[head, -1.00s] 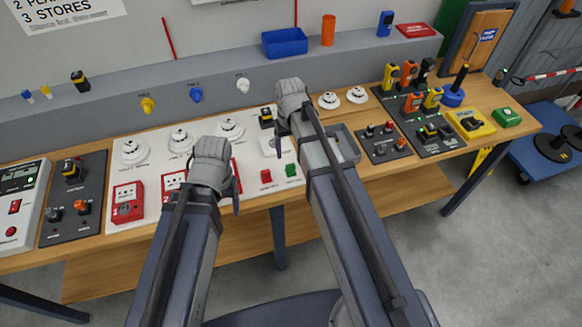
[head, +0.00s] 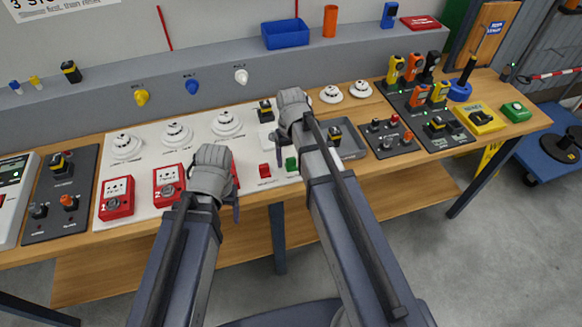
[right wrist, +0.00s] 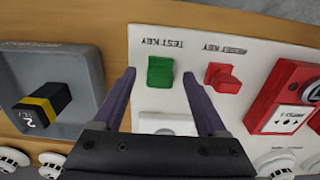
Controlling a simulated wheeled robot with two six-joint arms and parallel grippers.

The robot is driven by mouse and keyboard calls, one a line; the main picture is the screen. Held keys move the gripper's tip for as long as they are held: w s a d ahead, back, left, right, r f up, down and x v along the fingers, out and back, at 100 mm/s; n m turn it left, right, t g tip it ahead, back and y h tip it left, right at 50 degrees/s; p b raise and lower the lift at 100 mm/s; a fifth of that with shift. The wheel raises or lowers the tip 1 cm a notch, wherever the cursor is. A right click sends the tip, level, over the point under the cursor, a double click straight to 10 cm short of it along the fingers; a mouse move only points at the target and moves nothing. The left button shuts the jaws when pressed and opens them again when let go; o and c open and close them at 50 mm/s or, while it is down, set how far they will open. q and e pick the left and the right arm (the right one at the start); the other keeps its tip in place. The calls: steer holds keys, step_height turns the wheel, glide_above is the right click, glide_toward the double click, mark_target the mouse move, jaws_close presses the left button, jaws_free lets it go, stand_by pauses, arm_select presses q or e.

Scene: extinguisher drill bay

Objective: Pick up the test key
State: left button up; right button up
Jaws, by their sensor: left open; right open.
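The test key is a small green block (head: 291,163) on the white panel, right of the red reset key (head: 265,170). In the right wrist view the green test key (right wrist: 160,72) sits beside its upside-down TEST KEY label, with the red reset key (right wrist: 223,77) to its right. My right gripper (head: 284,132) is open and empty above the panel. In the right wrist view its fingers (right wrist: 158,78) stand either side of the test key in the picture, apparently short of touching it. My left gripper (head: 230,190) is open and empty, over the panel's front edge.
A grey tray (right wrist: 88,60) with a black-and-yellow block (right wrist: 45,105) lies beside the test key. Red call points (head: 117,198) and white detectors (head: 177,134) fill the panel's left. Bare wood (head: 400,170) runs along the bench front.

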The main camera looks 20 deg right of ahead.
jaws_close()
stand_by(0.6)
